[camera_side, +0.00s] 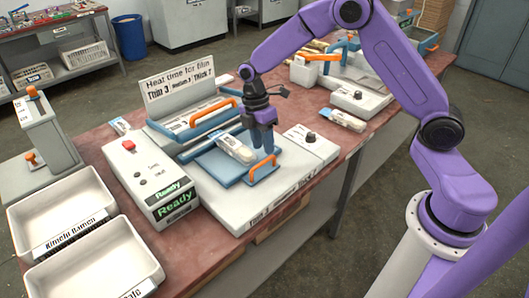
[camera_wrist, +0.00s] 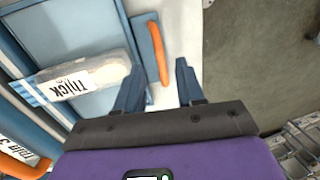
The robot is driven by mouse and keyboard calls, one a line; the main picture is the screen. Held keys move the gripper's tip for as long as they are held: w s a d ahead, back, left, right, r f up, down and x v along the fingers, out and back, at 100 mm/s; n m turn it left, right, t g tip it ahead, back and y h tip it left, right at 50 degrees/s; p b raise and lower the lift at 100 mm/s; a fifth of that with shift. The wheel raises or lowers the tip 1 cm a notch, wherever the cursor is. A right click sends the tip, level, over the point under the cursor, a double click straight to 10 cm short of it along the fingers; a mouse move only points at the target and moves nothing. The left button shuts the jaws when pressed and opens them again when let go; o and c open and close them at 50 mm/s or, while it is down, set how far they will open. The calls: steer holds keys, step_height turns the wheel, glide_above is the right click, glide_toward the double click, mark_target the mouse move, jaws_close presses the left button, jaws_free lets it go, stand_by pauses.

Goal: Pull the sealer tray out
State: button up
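The blue sealer tray (camera_side: 222,173) lies on the pale sealer base, with an orange handle (camera_side: 262,168) on its front edge. A clear packet of a wooden spoon (camera_side: 235,148) lies on the tray; its label reads "Thick" in the wrist view (camera_wrist: 62,84). My gripper (camera_side: 262,148) points down over the handle end of the tray. In the wrist view its two blue fingers (camera_wrist: 159,64) are apart, one on each side of the orange handle (camera_wrist: 158,48). I see no finger touching the handle, and cannot tell the height between them.
The sealer's raised blue bar with an orange handle (camera_side: 213,112) stands behind the tray. A control box (camera_side: 155,175) with a red button and green "Ready" display is at left. A knob box (camera_side: 311,143) is at right. Two white bins (camera_side: 95,265) stand front left.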

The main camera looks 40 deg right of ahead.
mark_target(266, 159)
steer(key=shift+s+f, duration=0.2)
steer(key=shift+f, duration=0.75)
steer(key=shift+s+f, duration=0.2)
steer(key=shift+f, duration=0.7)
jaws_close()
steer(key=shift+s, duration=3.65)
steer(key=shift+c, duration=0.3)
jaws_free()
steer(key=shift+s, duration=0.1)
steer(key=shift+o, duration=0.3)
